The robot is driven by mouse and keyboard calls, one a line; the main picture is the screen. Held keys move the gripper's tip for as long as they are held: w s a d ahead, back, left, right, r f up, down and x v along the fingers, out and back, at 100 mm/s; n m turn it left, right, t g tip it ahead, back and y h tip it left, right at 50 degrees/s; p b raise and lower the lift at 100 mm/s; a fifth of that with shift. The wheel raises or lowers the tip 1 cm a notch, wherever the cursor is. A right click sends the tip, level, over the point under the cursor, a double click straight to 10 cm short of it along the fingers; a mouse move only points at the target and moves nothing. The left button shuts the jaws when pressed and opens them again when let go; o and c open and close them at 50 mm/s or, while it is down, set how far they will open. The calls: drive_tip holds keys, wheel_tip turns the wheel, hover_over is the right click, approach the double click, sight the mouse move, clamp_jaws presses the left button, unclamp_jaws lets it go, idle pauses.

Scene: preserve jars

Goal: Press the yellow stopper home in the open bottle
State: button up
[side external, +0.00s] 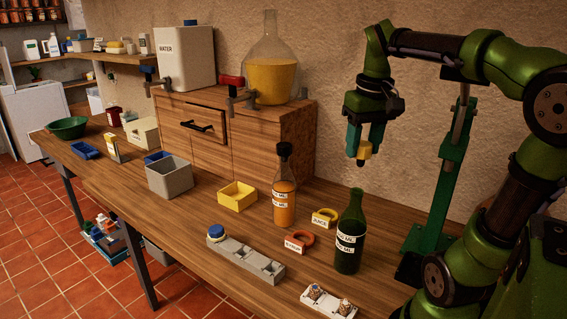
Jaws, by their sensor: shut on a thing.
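The yellow stopper (364,151) is held between the fingertips of my gripper (362,148). My gripper is shut on it and points down, in the air above the table. The open bottle (349,236) is dark green with white labels and stands upright on the table, with no stopper in its neck. The stopper is well above the bottle's mouth and slightly right of it in the picture. Whether it is directly over the mouth in depth, I cannot tell.
An orange-filled bottle (284,197) with a dark cap stands left of the green bottle. A grey block (246,259) and a white holder (328,302) are in front. A green stand (440,180) rises at right.

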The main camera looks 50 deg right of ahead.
sight(361, 166)
drive_tip(key=shift+f, duration=2.35)
drive_tip(key=shift+f, duration=0.15)
drive_tip(key=shift+f, duration=0.2)
drive_tip(key=shift+f, duration=1.4)
drive_tip(key=o, duration=1)
drive_tip(key=shift+c, duration=0.2)
